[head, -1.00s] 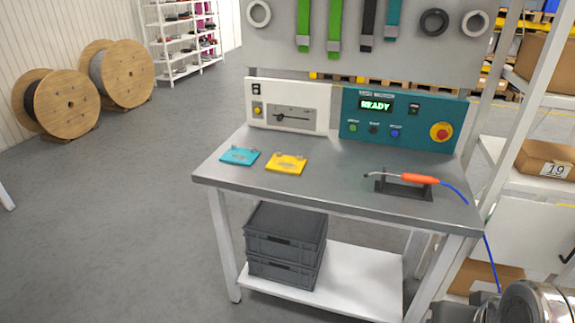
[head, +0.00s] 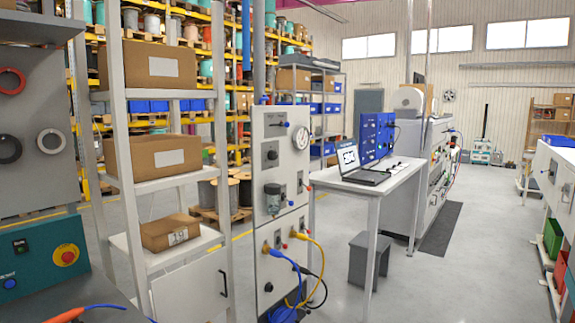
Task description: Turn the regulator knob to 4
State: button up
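A tall white panel (head: 282,225) stands in the middle of the head view. It has a round dial gauge (head: 300,138) at its upper right. A grey-green device with a dark top (head: 272,200) sticks out below, and a small dark knob (head: 271,155) sits above it. I cannot tell which part is the regulator knob. Any scale numbers are too small to read. My gripper is not in view.
Yellow and blue cables (head: 318,262) hang from the panel's lower front. A shelf rack with cartons (head: 150,68) stands left of it. Open floor (head: 480,260) lies right.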

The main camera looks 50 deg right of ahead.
aim_at(272, 156)
jog(key=z, duration=1.6)
